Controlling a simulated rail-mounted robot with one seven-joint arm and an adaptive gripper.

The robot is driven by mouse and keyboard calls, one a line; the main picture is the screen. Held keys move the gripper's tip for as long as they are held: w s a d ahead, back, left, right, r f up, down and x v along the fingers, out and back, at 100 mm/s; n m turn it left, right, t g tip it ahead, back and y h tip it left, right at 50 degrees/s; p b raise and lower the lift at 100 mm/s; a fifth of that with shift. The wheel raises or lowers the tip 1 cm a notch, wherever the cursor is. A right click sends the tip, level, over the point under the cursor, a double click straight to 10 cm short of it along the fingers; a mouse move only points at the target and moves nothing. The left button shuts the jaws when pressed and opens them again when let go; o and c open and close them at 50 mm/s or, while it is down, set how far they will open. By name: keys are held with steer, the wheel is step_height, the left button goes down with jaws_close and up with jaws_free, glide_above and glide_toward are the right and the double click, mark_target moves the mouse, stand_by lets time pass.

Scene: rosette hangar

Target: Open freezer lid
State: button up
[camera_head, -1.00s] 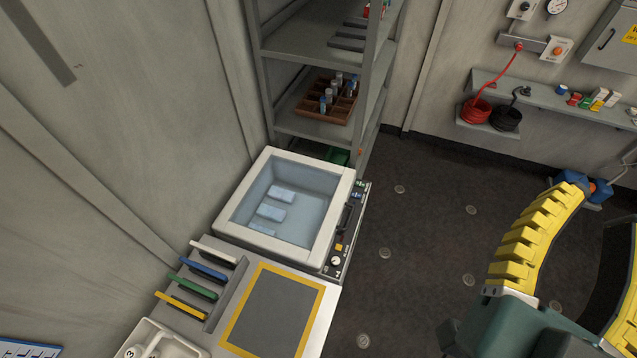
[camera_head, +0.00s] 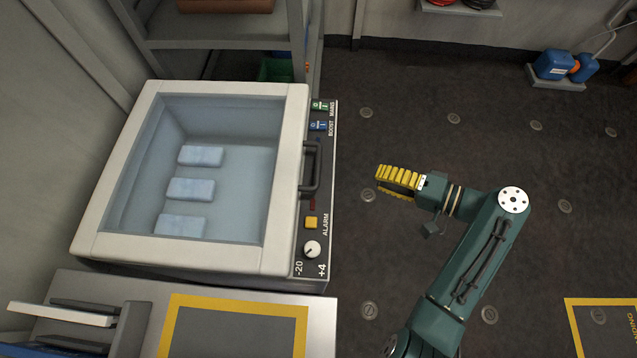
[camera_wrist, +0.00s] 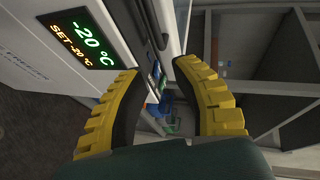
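The white chest freezer has a white-framed lid (camera_head: 88,190) with a clear pane, lying flat and closed on top. Several pale blocks (camera_head: 191,189) show through the pane. A dark bar handle (camera_head: 312,168) sits on the lid's right edge. My gripper (camera_head: 380,180) is to the right of the handle, over the floor, apart from it, with its yellow fingers pointing at the freezer. In the wrist view the fingers (camera_wrist: 158,70) are spread with nothing between them. The freezer's front with a lit display (camera_wrist: 85,38) reading -20 °C is at the upper left there.
A control strip with a knob (camera_head: 312,249), a yellow alarm button (camera_head: 311,222) and switches (camera_head: 318,126) runs beside the handle. A grey shelf rack (camera_head: 215,43) stands behind. A bench with a yellow-bordered mat (camera_head: 235,335) adjoins in front.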

mark_target(319, 163)
steer(key=shift+y, duration=0.5)
steer(key=b+x, duration=0.1)
steer(key=x, duration=0.4)
steer(key=f+b+x, duration=0.1)
steer(key=x, duration=0.4)
steer(key=s+b+x, duration=0.1)
steer(key=x, duration=0.5)
steer(key=shift+f, duration=0.45)
steer(key=shift+c, duration=0.4)
jaws_close()
